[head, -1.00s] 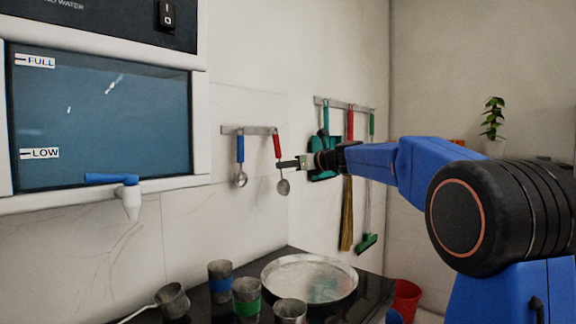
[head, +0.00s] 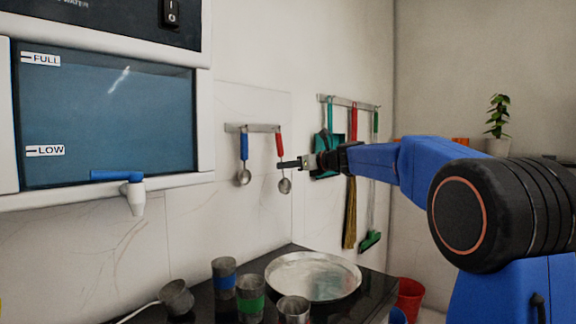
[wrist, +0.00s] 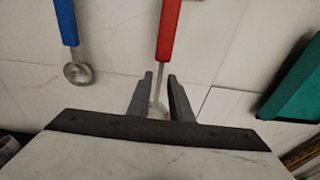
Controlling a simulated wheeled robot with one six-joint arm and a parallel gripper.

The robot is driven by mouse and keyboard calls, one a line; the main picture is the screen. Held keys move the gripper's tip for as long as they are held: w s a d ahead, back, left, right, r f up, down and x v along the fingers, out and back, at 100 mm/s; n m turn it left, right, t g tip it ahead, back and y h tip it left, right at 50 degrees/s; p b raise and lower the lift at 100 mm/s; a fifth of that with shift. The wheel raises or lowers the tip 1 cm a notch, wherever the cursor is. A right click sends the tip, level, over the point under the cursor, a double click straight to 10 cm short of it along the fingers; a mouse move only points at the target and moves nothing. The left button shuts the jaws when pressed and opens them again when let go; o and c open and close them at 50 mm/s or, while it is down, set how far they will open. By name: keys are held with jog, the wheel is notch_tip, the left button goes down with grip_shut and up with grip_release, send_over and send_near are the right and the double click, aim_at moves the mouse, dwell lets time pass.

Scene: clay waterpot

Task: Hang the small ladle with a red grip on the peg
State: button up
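The small ladle with a red grip (head: 280,145) hangs upright at the right end of the short wall rail (head: 262,128), bowl down. Its top looks to be at the rail, but the peg itself is too small to make out. In the wrist view the red grip (wrist: 168,30) runs down to a thin metal stem between my fingers. My gripper (head: 281,164) is at the ladle's stem, above the bowl. In the wrist view my gripper (wrist: 160,78) has its fingers apart, one on each side of the stem, with gaps visible. The bowl is partly hidden there.
A blue-grip ladle (head: 244,150) hangs left on the same rail. Right of my gripper, a second rail (head: 350,103) holds a green dustpan (head: 325,160) and brushes. Below, a dark counter carries a round metal pan (head: 313,260) and several cups. A water tank (head: 105,110) is at left.

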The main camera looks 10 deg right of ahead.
jog(key=shift+o, duration=0.3)
jog(key=shift+r, duration=0.1)
jog(key=v, duration=1.7)
jog(key=s+a+f+n+g+h, duration=0.2)
jog(key=s+a+f+n+g, duration=0.15)
jog(key=s+f+n, duration=0.5)
jog(key=s+a+f+n+g+h, duration=0.2)
jog(key=s+a+f+n, duration=0.3)
jog(key=s+f, duration=0.65)
jog(key=s+d+f+n+g+h, duration=0.1)
jog(key=s+d+f+n+h, duration=0.1)
jog(key=s+f+n, duration=0.5)
jog(key=s+d+f+n+g+h, duration=0.2)
jog(key=s+f+n, duration=0.6)
jog(key=s+f, duration=0.6)
jog(key=s+d+h, duration=0.1)
jog(key=s+d, duration=0.1)
jog(key=shift+s+h, duration=0.3)
jog(key=shift+r, duration=0.1)
